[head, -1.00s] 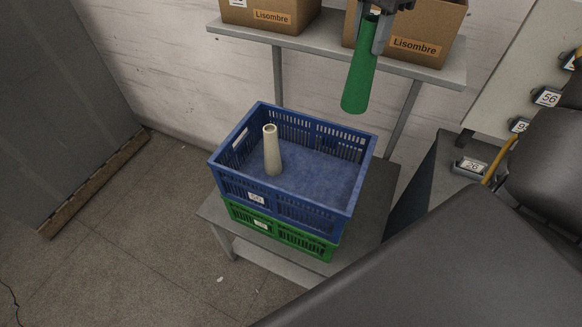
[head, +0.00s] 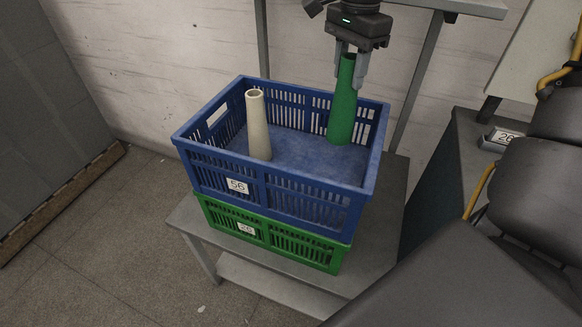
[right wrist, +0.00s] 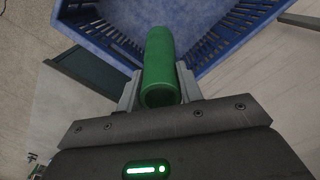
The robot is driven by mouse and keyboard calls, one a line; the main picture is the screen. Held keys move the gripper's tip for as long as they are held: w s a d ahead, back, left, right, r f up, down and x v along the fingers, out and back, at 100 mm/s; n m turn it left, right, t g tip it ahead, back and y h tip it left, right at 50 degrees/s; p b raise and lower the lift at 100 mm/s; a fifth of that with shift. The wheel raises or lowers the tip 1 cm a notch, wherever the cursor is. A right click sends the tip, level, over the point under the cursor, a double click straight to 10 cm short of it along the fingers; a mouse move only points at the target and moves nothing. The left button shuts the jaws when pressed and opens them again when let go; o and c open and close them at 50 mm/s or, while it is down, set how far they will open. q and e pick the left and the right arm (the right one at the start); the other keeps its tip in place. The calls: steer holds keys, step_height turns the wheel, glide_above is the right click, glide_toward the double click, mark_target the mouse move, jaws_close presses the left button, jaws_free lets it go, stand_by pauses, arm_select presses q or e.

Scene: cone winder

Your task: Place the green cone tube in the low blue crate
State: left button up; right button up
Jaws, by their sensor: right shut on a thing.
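The green cone tube (head: 343,108) is upright, wide end down, over the back right part of the blue crate (head: 283,187). I cannot tell whether its base touches the crate floor. My right gripper (head: 350,72) is shut on its narrow top end. In the right wrist view the green tube (right wrist: 161,65) sits between the fingers, with the blue crate (right wrist: 208,62) beyond. A cream cone tube (head: 257,127) stands upright in the crate's left part. My left gripper is in neither view.
The blue crate, labelled 56, sits on a green crate (head: 287,243) on a grey table (head: 384,215). A grey shelf (head: 470,6) is above at the back. Dark machine parts (head: 540,175) stand at the right. The crate floor between the tubes is clear.

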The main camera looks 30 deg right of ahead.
mark_target(342, 113)
step_height(342, 113, down, 6)
steer(key=shift+r+b, duration=0.25)
steer(key=shift+b, duration=0.15)
steer(key=shift+f, duration=0.65)
step_height(342, 113, down, 3)
steer(key=shift+f, duration=0.15)
steer(key=o, duration=1.1)
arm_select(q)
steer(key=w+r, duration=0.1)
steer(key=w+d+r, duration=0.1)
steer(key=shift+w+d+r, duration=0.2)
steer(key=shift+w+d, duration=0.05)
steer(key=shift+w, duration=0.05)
